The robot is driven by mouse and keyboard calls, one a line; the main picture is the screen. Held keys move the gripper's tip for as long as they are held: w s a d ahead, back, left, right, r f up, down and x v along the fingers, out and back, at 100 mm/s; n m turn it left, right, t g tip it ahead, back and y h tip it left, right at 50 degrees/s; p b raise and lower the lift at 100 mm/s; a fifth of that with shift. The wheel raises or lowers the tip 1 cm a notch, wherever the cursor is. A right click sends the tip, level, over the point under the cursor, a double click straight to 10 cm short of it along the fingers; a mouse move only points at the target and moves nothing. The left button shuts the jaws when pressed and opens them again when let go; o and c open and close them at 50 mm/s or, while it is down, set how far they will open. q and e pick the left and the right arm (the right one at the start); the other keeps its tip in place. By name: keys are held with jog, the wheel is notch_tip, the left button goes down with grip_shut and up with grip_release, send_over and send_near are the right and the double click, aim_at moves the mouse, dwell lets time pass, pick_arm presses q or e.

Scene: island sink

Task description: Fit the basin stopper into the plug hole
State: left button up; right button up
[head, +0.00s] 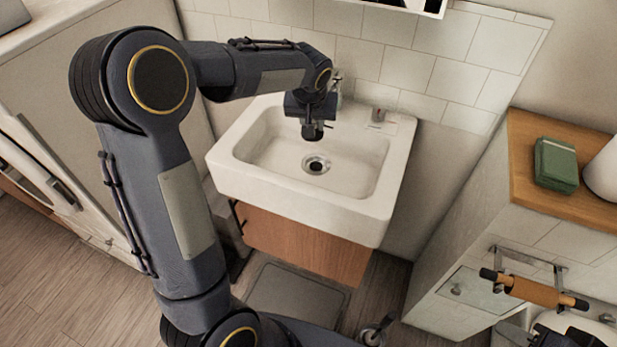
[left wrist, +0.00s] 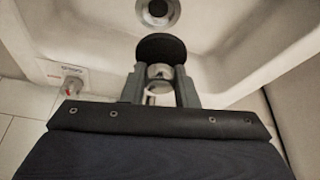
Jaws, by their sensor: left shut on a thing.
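The white basin (head: 222,167) is set against the tiled wall in the head view. Its round plug hole (head: 316,165) has a metal rim and a dark centre, and it also shows at the top of the left wrist view (left wrist: 157,10). My left gripper (head: 312,130) hangs over the basin, above and slightly behind the hole. In the left wrist view its fingers (left wrist: 160,88) are shut on the basin stopper (left wrist: 161,48), a black disc with a metal part between the fingers. The stopper is apart from the hole in the picture. My right gripper (head: 520,335) shows partly at the lower right edge; its jaws are unclear.
A faucet (head: 338,85) stands at the basin's back, partly behind my left arm. A small fitting with a red mark (head: 378,115) sits on the back right rim. A wooden-topped counter (head: 530,150) with a green box (head: 556,165) stands right. The bowl looks empty.

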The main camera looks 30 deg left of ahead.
pick_arm(q)
jog(key=shift+d+f, duration=0.35)
jog(key=shift+d, duration=0.05)
notch_tip(320, 180, down, 13)
jog(key=shift+s+f+b, duration=0.1)
jog(key=shift+f+b, duration=0.05)
jog(key=shift+b, duration=0.5)
jog(key=w, duration=0.1)
jog(key=w+a+p, duration=0.1)
jog(key=w+f, duration=0.1)
jog(key=shift+w+a, duration=0.15)
jog(key=shift+w, duration=0.25)
jog(key=shift+f, duration=0.25)
pick_arm(e)
jog(key=shift+w+f, duration=0.2)
jog(key=shift+f, duration=0.05)
pick_arm(q)
jog(key=shift+f, duration=0.15)
jog(key=o, duration=0.9)
jog(key=shift+o, duration=0.2)
pick_arm(e)
jog(key=shift+f, duration=0.15)
